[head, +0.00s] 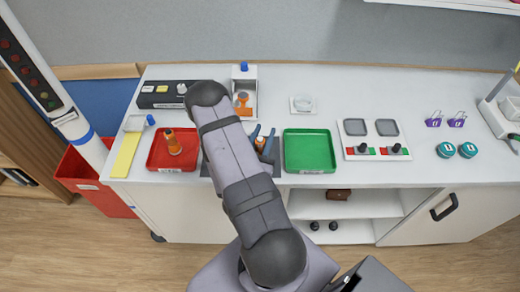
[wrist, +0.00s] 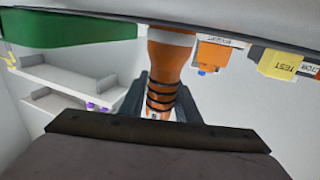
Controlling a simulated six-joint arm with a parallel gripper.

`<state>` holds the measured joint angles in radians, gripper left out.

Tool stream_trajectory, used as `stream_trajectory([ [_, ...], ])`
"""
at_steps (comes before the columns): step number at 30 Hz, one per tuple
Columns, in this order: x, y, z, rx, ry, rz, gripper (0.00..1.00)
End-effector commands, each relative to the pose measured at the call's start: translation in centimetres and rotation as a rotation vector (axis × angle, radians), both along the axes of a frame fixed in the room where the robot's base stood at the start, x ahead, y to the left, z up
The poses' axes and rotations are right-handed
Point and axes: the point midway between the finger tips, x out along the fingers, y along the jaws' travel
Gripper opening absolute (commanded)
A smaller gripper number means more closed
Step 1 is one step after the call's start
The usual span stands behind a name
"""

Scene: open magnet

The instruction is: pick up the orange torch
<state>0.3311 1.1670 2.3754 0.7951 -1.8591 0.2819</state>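The orange torch (wrist: 168,62) shows in the wrist view, with dark bands around its narrower part. My gripper (wrist: 160,105) has one dark finger on each side of this banded part, close against it, and appears shut on it. In the head view, the gripper (head: 263,140) is beyond my arm, with a bit of orange between its blue-grey fingers. My arm hides much of that spot, and I cannot tell how far the torch is above the bench.
Left of my arm, a red tray (head: 156,163) holds another orange object (head: 174,142). A green tray (head: 309,150) lies just right of my gripper. Behind it stands a white holder (head: 244,73) with an orange item. The bench right of the green tray holds two grey pads and small items.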

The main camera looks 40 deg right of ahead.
Motion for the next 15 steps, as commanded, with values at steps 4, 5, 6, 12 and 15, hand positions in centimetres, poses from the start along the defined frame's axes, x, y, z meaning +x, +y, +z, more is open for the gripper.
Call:
stream_trajectory([
  [4, 0.00, 0.01, 0.01, 0.000, 0.000, 0.000, 0.00],
  [5, 0.00, 0.01, 0.04, -0.001, 0.000, 0.000, 0.00],
  [6, 0.00, 0.01, 0.05, -0.001, 0.000, 0.000, 0.00],
  [12, 0.00, 0.01, 0.08, 0.000, -0.001, 0.000, 0.00],
  [15, 0.01, 0.00, 0.21, 0.000, -0.001, 0.000, 0.00],
])
